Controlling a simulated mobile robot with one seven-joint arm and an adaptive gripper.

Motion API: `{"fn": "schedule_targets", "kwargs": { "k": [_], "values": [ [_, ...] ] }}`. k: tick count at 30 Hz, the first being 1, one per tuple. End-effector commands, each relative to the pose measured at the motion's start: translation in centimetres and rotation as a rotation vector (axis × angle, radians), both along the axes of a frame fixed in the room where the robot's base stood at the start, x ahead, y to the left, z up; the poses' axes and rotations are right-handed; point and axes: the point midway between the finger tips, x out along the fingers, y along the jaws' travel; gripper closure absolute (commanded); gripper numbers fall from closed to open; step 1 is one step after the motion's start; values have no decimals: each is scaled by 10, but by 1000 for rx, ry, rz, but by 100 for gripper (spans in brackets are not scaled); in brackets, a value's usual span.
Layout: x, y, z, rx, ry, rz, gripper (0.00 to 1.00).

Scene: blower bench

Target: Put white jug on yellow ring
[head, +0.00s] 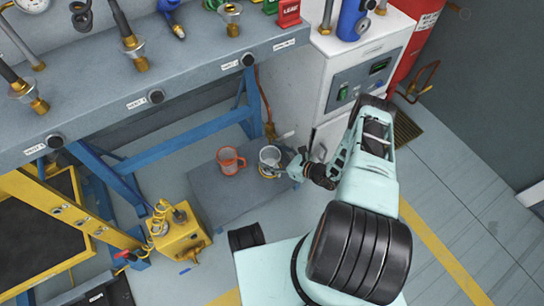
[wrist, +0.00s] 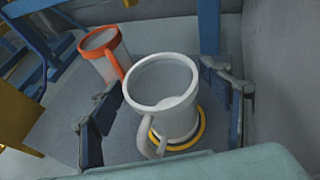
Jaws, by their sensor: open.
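The white jug (head: 269,155) stands upright on a low grey surface, and it also shows in the wrist view (wrist: 166,100), with its handle toward the camera. The yellow ring (wrist: 203,137) shows around the foot of the jug, which appears to stand on it. The ring's far side is hidden by the jug. My gripper (wrist: 162,108) is open, with one finger on each side of the jug. Gaps show between the fingers and the jug wall. In the head view my gripper (head: 288,169) is at the jug's right.
An orange-rimmed jug (head: 231,160) stands just left of the white jug. The grey low surface (head: 222,202) has free room in front. A workbench (head: 200,66) overhangs behind, a white cabinet (head: 345,75) stands at the right, and a yellow box (head: 180,232) sits at the left.

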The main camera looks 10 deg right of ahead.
Motion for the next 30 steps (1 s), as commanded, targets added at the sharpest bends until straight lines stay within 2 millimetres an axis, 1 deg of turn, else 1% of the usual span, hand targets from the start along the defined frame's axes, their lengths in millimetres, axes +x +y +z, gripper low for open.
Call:
{"fn": "schedule_targets", "kwargs": {
  "k": [5, 9, 16, 21, 30],
  "values": [
    [-23, -21, 15, -1, 3, -5, 29],
    [-45, -40, 27, -1, 3, -6, 29],
    [-73, -64, 41, -1, 2, -4, 29],
    [-82, -71, 45, 0, 2, -2, 29],
    [-84, -72, 45, 0, 0, -1, 29]
  ]
}}
